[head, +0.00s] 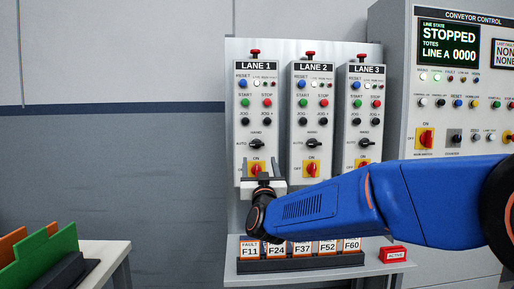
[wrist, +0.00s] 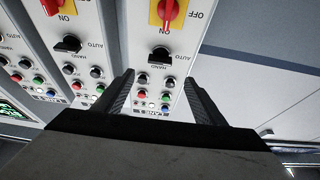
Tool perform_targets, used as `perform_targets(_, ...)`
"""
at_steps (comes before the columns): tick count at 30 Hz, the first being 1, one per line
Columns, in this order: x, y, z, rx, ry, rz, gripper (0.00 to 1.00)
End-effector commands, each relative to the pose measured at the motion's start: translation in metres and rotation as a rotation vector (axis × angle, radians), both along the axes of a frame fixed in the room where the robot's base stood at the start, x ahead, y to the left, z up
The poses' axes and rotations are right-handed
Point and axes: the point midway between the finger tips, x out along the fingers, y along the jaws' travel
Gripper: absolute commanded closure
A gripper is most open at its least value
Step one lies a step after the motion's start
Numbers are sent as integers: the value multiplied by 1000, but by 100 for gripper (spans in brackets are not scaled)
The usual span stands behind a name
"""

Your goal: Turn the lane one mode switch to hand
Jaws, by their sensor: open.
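The lane one panel (head: 255,110) is a white upright box headed LANE 1. Its black mode switch (head: 256,143) sits below HAND and beside AUTO; its handle appears to lie sideways toward AUTO. A red-and-yellow ON/OFF switch (head: 257,169) is below it. In the wrist view the panel is upside down, and the mode switch (wrist: 160,54) shows just beyond and between the fingertips. My gripper (head: 261,170) is open and empty in front of the panel's lower part, apart from the mode switch. It also shows in the wrist view (wrist: 159,78).
Lane 2 (head: 313,105) and lane 3 (head: 359,105) panels stand close on the right with matching switches. A conveyor control cabinet (head: 460,100) is farther right. Fault cards (head: 302,250) stand on the shelf below. The wall to the left is clear.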

Motion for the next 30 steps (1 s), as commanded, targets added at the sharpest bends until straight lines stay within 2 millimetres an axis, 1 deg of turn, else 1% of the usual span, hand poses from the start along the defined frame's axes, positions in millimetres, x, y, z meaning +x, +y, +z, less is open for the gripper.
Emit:
perform_targets(1, 9, -1, 4, 0, -1, -2, 36)
perform_targets(12, 69, 0, 28, 0, 0, -1, 36)
perform_targets(18, 96, 0, 39, 0, 0, 1, 36)
perform_targets(24, 109, 0, 46, 0, -1, 0, 36)
perform_targets(30, 112, 0, 47, 0, 0, 1, 36)
